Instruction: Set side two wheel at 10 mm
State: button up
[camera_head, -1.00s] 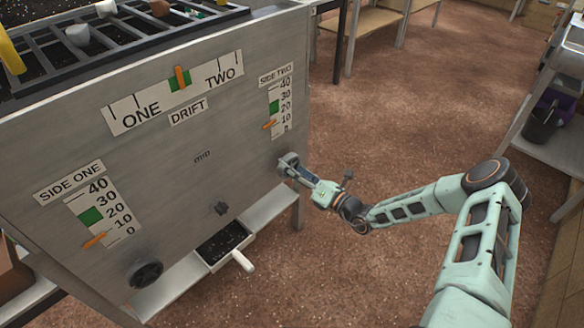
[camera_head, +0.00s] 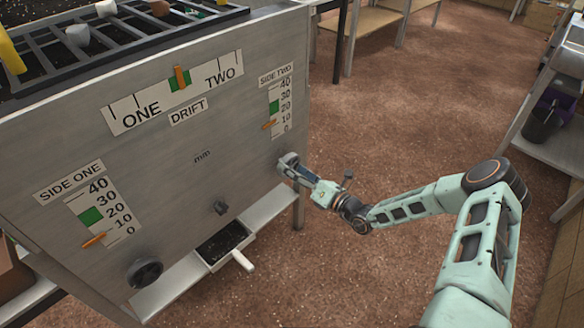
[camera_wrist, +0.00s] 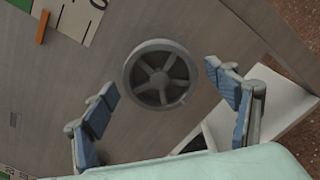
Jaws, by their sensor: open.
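The side two wheel (camera_wrist: 161,76) is a grey spoked handwheel low on the panel, seen whole in the wrist view. My gripper (camera_wrist: 168,92) is open, with its blue-padded fingers apart on either side of the wheel and no contact visible. In the head view my gripper (camera_head: 288,164) is at the panel's lower right and mostly hides the wheel. The side two scale (camera_head: 280,104) is above it, marked 0 to 40 with a green band. Its orange pointer (camera_head: 269,124) sits near the 10 mark.
The side one scale (camera_head: 98,212) and side one wheel (camera_head: 145,274) are at the panel's left. The drift scale (camera_head: 175,90) is at the top. A small dark knob (camera_head: 220,208) and a soil-filled drawer (camera_head: 225,243) are lower middle. Open floor lies to the right.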

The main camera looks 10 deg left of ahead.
jog(key=p+v, duration=0.1)
jog(key=v, duration=0.3)
dwell(0.4)
jog(key=n+p, duration=0.3)
jog(key=n, duration=0.9)
dwell(0.4)
jog(key=shift+b+x, duration=0.3)
jog(key=shift+x, duration=1.7)
